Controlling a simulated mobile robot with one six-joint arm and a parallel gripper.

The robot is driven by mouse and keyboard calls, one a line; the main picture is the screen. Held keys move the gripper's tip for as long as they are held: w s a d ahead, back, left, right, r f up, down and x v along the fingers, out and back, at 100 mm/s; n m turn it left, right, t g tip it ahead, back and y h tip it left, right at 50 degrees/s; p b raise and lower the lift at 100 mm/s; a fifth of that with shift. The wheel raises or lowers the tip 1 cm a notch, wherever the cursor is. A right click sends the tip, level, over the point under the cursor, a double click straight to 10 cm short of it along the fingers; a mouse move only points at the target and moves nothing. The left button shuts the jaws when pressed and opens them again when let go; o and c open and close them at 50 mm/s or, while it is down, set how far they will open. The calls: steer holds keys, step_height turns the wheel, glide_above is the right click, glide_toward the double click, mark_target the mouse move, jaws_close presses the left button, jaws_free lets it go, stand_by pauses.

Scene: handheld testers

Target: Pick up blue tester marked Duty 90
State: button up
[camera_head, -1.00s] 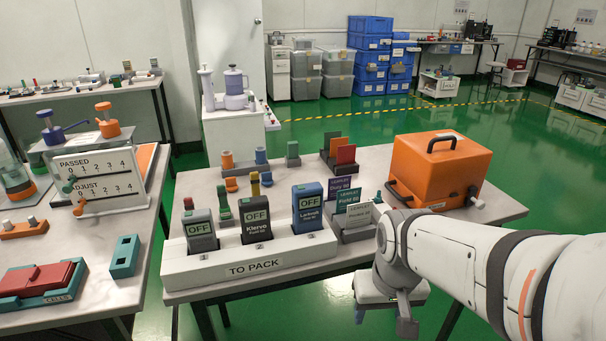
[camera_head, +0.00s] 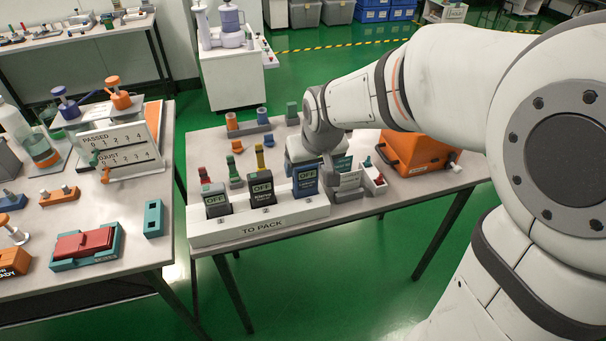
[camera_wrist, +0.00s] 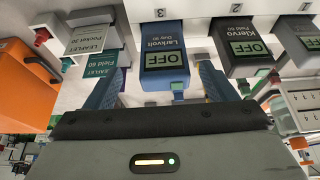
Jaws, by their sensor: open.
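The blue tester marked Larkvolt Duty 90 (camera_wrist: 164,62) stands in a slot of the white TO PACK rack (camera_head: 218,237), with its OFF screen showing. In the head view the blue tester (camera_head: 305,184) is partly covered by my arm's end. My gripper (camera_wrist: 163,78) is open in the wrist view, which looks upside down. One finger lies on each picture side of the blue tester, and no contact shows. In the head view my gripper (camera_head: 316,163) is over the tester's top end; its fingers are mostly hidden there.
A dark Klervo tester (camera_wrist: 245,45) stands beside the blue one, with a grey tester (camera_head: 215,199) beyond it. Leaflets (camera_wrist: 90,38) stand close on the other side. The orange crank box (camera_head: 402,155) is to the right.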

mark_target(305, 177)
steer(key=x, duration=0.6)
steer(key=shift+a+f+b, duration=0.3)
steer(key=shift+f+b, duration=0.1)
steer(key=c, duration=1.2)
